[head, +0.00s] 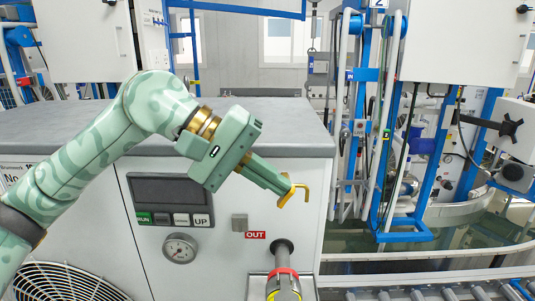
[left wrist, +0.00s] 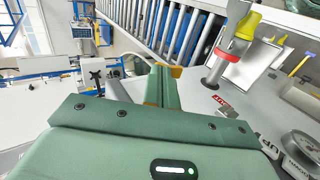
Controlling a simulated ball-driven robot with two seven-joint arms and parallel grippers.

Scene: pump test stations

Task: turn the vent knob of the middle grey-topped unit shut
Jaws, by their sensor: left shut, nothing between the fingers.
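The grey-topped unit (head: 225,272) stands in front of me in the head view, with a dark display, buttons and a round gauge (head: 180,248). No part of it is clearly identifiable as the vent knob. An outlet pipe (head: 283,252) with a red ring and yellow end comes from its front; it also shows in the left wrist view (left wrist: 214,74). My left gripper (head: 294,193) is shut and empty, its gold fingertips in front of the unit's upper right face, above the red OUT label (head: 255,235). My right gripper is not in view.
A small grey block (head: 239,222) sits left of the OUT label. A roller conveyor (head: 440,291) runs along the lower right. Blue frames and hoses (head: 385,130) stand behind it. A white box with a black star-shaped knob (head: 508,127) is at the far right.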

